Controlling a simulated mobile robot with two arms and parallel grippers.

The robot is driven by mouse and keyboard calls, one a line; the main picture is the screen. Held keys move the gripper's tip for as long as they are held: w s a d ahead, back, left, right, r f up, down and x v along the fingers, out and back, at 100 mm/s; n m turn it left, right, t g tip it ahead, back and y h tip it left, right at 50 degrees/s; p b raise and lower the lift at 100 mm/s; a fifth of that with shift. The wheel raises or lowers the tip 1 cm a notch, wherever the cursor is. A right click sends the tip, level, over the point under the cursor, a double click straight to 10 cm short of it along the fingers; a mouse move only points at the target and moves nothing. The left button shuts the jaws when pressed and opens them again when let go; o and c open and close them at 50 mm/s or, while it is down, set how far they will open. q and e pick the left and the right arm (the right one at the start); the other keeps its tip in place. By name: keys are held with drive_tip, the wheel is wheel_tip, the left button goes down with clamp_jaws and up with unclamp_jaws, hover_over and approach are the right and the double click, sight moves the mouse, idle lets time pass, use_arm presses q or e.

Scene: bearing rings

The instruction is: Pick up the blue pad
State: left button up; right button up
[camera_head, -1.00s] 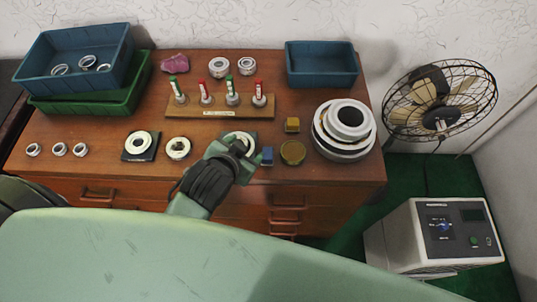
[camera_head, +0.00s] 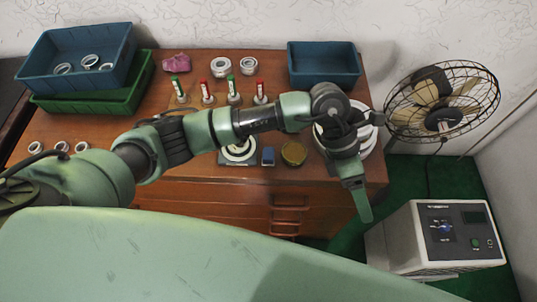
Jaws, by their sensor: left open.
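The blue pad (camera_head: 268,156) is a small blue block on the wooden cabinet top, near its front edge. It sits between a white ring on a dark square plate (camera_head: 238,152) and a round brass-coloured disc (camera_head: 293,153). My left arm reaches across from the left and passes just behind the pad in the picture. My left gripper (camera_head: 361,203) is to the right of the pad, apart from it, pointing down past the cabinet's front right corner. It is open, with nothing seen in it. My right gripper is not in view.
A large stack of rings (camera_head: 371,135) stands behind my left gripper, partly hidden. Blue bins stand at the back left (camera_head: 75,60) and back right (camera_head: 323,64). A fan (camera_head: 441,100) is on the right.

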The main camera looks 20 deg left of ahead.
sight(269, 153)
use_arm(q)
drive_tip(key=w+a+f+y, duration=0.1)
drive_tip(key=w+a+y, duration=0.1)
drive_tip(key=a, duration=0.2)
drive_tip(key=w+a+f+t+y, duration=0.1)
drive_tip(key=w+a+y, duration=0.2)
drive_tip(key=a, duration=0.2)
drive_tip(key=w+a+f+t+y, duration=0.1)
drive_tip(key=w+a+y, duration=0.1)
drive_tip(key=a, duration=0.2)
drive_tip(key=shift+w+a+f+m, duration=0.15)
drive_tip(key=shift+a+m, duration=0.15)
drive_tip(key=w+a+r+t+y, duration=0.15)
drive_tip(key=w+a+y, duration=0.25)
drive_tip(key=a, duration=0.4)
drive_tip(key=shift+s+p+x, duration=0.2)
drive_tip(key=shift+p+x, duration=0.1)
drive_tip(key=shift+x, duration=1.5)
drive_tip(key=shift+s+p+x, duration=0.25)
drive_tip(key=shift+x, duration=1.5)
drive_tip(key=shift+r, duration=0.1)
clamp_jaws()
